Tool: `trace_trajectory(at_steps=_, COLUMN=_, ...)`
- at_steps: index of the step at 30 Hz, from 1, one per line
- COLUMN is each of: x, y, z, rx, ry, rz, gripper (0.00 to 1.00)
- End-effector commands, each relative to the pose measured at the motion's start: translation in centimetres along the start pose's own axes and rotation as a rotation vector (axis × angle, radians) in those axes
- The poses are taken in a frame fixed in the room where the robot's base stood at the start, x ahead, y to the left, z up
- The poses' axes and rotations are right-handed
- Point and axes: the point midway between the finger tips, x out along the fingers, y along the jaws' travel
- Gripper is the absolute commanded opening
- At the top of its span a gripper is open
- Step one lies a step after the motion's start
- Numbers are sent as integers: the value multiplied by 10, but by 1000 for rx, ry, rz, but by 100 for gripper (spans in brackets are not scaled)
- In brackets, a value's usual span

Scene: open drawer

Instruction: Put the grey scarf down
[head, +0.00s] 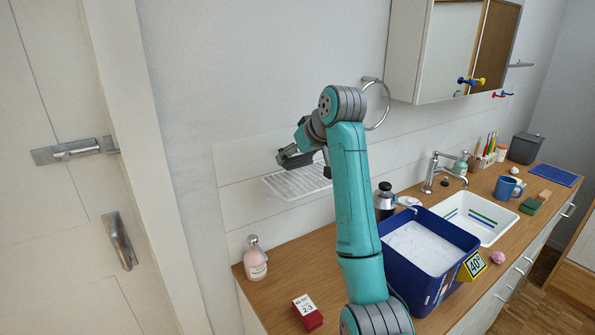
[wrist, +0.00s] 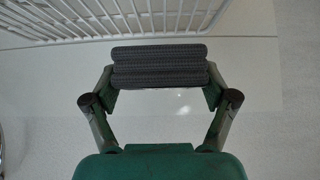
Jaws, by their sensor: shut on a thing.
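My gripper (wrist: 160,82) is shut on the grey scarf (wrist: 160,55), a dark grey, ribbed, folded bundle held crosswise between its two fingers. In the head view the scarf (head: 295,158) shows as a small dark shape at the end of my raised arm, in front of the wall. It appears just above a white wire rack (head: 283,187) on the wall. In the wrist view the rack (wrist: 60,22) lies beyond the scarf, with a gap of pale wall between them. Part of the rack is hidden behind my arm in the head view.
A wooden counter (head: 277,297) runs below, with a pink bottle (head: 255,263), a red box (head: 308,313), a blue tub (head: 405,278) and a sink (head: 490,213). A metal ring (head: 387,105) hangs on the wall beside my arm. A mirror cabinet (head: 405,60) is at upper right.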

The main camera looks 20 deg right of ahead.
Motion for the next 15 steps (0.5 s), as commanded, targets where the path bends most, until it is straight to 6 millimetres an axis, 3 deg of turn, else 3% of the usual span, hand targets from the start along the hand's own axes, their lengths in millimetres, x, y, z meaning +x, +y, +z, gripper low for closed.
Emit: trace_trajectory(at_steps=15, x=32, y=0, z=32, rx=-1, ry=1, rz=0, gripper=44)
